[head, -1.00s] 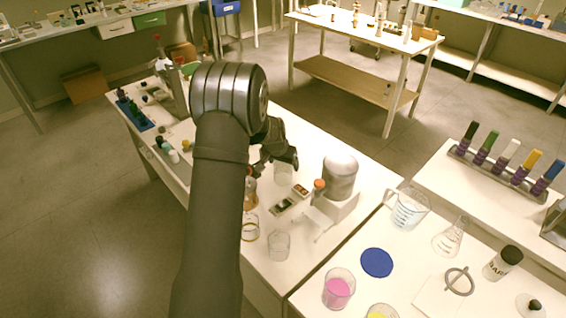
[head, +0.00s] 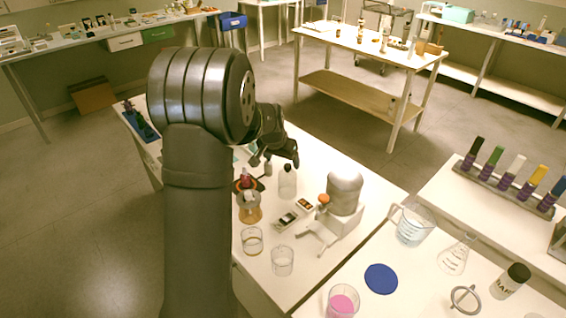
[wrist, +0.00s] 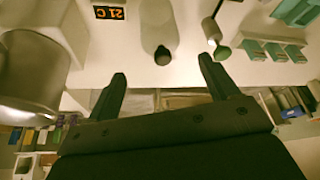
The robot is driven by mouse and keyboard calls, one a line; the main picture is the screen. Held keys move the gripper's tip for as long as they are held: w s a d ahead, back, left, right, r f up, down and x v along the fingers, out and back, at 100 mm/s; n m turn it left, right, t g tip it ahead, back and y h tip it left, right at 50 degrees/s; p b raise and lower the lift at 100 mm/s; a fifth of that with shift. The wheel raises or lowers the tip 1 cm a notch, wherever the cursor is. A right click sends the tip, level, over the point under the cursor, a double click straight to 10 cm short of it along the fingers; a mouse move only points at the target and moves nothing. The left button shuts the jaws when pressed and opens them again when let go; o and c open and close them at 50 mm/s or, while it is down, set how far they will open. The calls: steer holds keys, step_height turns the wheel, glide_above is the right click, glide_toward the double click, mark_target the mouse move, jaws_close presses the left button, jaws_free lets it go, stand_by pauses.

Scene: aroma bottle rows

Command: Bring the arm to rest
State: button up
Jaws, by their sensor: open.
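My gripper (head: 274,161) is at the end of my dark arm, above the white bench (head: 305,260) in the head view. In the wrist view its two dark fingers (wrist: 160,88) stand apart with nothing between them. A pale bottle with a small dark cap (wrist: 160,30) is just beyond the fingertips there, apart from them. In the head view a clear bottle (head: 287,182) stands on the bench below and right of the gripper. My arm hides much of the bench's left part.
A domed metal device (head: 344,195) stands right of the gripper. Two glass beakers (head: 252,241) (head: 282,261) and an amber flask (head: 249,212) stand nearer the front. A blue disc (head: 381,279) and a beaker of pink liquid (head: 342,303) are on the right bench.

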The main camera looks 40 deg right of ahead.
mark_target(286, 168)
steer(key=shift+f, duration=0.1)
steer(key=x, duration=1.2)
steer(key=shift+f, duration=0.1)
step_height(286, 168, up, 2)
steer(key=shift+r, duration=0.35)
